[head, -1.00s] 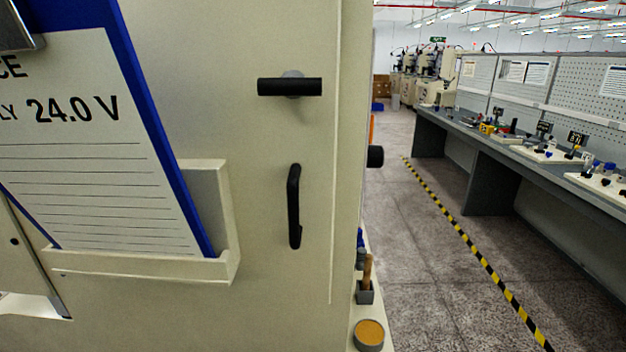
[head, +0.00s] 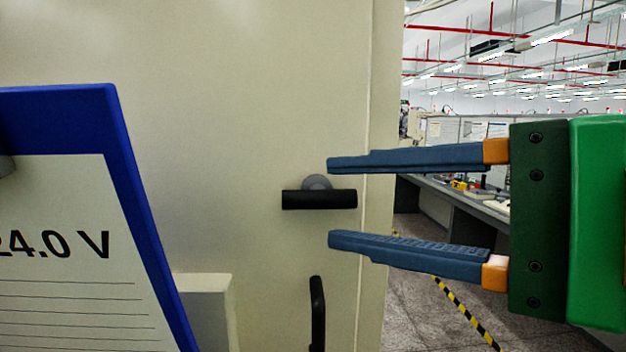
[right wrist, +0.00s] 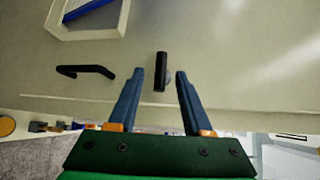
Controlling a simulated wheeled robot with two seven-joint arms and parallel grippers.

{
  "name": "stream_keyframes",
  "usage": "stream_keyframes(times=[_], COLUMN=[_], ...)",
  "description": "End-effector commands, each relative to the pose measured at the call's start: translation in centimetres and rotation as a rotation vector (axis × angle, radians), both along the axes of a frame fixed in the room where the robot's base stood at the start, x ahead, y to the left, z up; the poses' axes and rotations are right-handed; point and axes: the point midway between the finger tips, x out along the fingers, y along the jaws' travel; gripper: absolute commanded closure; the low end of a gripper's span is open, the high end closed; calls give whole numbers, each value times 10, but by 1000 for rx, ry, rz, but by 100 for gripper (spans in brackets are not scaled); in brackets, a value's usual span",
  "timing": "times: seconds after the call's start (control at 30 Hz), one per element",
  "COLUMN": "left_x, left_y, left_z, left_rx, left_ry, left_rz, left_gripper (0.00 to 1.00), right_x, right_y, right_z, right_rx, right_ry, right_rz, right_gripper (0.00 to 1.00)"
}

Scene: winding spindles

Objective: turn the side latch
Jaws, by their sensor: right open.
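The side latch (head: 318,199) is a black horizontal bar on a grey round hub, on the cream cabinet side panel (head: 250,110). My right gripper (head: 330,202) comes in from the right with its blue fingers open, one above and one below the right part of the bar. In the right wrist view the latch (right wrist: 160,72) shows between and slightly beyond the fingertips of the right gripper (right wrist: 159,74), with gaps on both sides. Whether the fingers touch the panel cannot be told.
A black vertical handle (head: 317,315) sits on the panel below the latch. A blue clipboard (head: 125,150) with a paper stands in a cream holder (head: 207,300) at the left. A workbench (head: 440,198) and a striped floor line lie beyond the panel's right edge.

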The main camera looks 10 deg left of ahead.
Motion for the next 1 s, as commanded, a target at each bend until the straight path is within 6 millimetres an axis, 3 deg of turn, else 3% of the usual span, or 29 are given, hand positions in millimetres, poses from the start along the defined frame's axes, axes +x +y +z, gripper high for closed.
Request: stream_keyframes(times=[0.03, 0.2, 0.47, 0.67, 1.0], left_x=[0, 0, 0, 0, 0], left_y=[0, -4, -4, -4, -3], left_z=[10, 18, 17, 17, 21], left_rx=[0, -6, -6, -6, -5], left_ry=[0, 0, 0, 0, 0], left_rz=[0, 1, 0, 0, 0], left_gripper=[21, 21, 21, 21, 21], right_x=[4, 16, 18, 18, 18], right_y=[9, 29, 33, 32, 32], right_z=[3, -2, -5, -5, -3], right_rx=[-2, 1, 2, 3, -15], right_ry=[3, 2, 0, -1, -6], right_rz=[3, 1, 1, -1, -2], right_gripper=[50, 50, 50, 100, 100])
